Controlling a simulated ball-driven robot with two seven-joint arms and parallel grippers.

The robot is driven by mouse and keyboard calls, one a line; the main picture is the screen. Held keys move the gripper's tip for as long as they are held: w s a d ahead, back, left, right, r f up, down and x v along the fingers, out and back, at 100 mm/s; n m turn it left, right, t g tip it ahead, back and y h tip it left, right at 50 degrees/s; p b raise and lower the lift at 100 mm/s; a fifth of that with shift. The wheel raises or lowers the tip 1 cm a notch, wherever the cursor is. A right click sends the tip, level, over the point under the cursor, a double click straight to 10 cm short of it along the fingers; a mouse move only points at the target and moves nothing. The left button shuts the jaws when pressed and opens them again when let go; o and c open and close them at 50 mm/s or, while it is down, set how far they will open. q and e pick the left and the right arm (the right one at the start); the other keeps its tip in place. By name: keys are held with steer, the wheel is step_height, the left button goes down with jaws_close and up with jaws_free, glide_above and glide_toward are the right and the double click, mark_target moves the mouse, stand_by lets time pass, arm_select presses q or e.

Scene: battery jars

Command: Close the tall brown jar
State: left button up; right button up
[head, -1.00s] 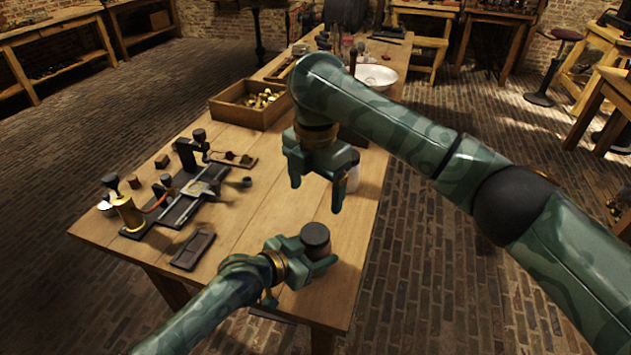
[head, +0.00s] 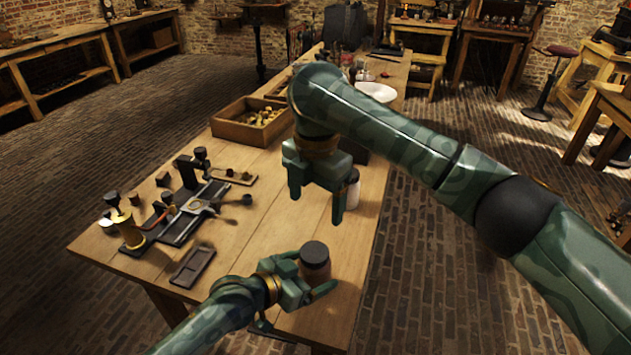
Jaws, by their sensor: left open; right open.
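A brown jar (head: 316,271) with a dark round top (head: 314,252) stands upright near the front right of the wooden table (head: 235,237). The dark top looks like a lid resting on it; I cannot tell whether it is fastened. My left gripper (head: 311,276) is open, low beside the jar, with a finger at the far left and one at the near right; I cannot tell whether they touch it. My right gripper (head: 316,207) is open and empty, pointing down above the table behind the jar. It partly hides a pale jar with a black cap (head: 353,190).
A black apparatus with a brass cylinder (head: 130,232) stands on the left of the table, with a small dark tray (head: 192,267) in front. A wooden box (head: 247,128) and a white bowl (head: 377,91) lie farther back. Bare tabletop lies between the apparatus and the brown jar.

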arm_select(q)
steer(key=p+v, duration=0.4)
steer(key=v, duration=1)
steer(key=shift+s+a, duration=0.25)
steer(key=shift+s, duration=0.05)
arm_select(e)
step_height(320, 180, up, 6)
steer(key=shift+s+r, duration=0.15)
steer(key=shift+s, duration=0.25)
arm_select(q)
steer(key=shift+r, duration=0.15)
arm_select(e)
steer(key=shift+a, duration=0.1)
